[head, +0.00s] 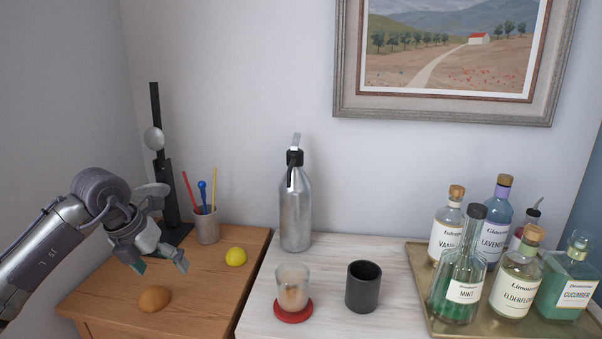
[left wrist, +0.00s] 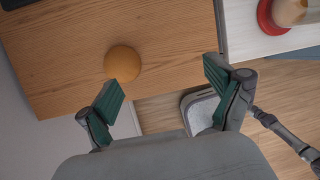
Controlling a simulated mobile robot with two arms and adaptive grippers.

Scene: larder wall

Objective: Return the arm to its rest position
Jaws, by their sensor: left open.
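My left gripper (head: 160,266) is at the left in the head view, above the wooden cabinet top (head: 222,293). Its fingers are apart with nothing between them. In the left wrist view the two green-padded fingertips (left wrist: 162,88) are spread wide. An orange-brown round fruit (head: 154,299) lies on the wood below the gripper, apart from it. It also shows in the left wrist view (left wrist: 122,64), beyond the fingertips. My right gripper is in neither view.
A lemon (head: 236,257), a cup of stirrers (head: 207,226) and a black stand (head: 168,190) are near the gripper. On the white top are a silver siphon (head: 296,213), a glass (head: 292,284) on a red coaster, a dark cup (head: 363,288) and a bottle tray (head: 421,267).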

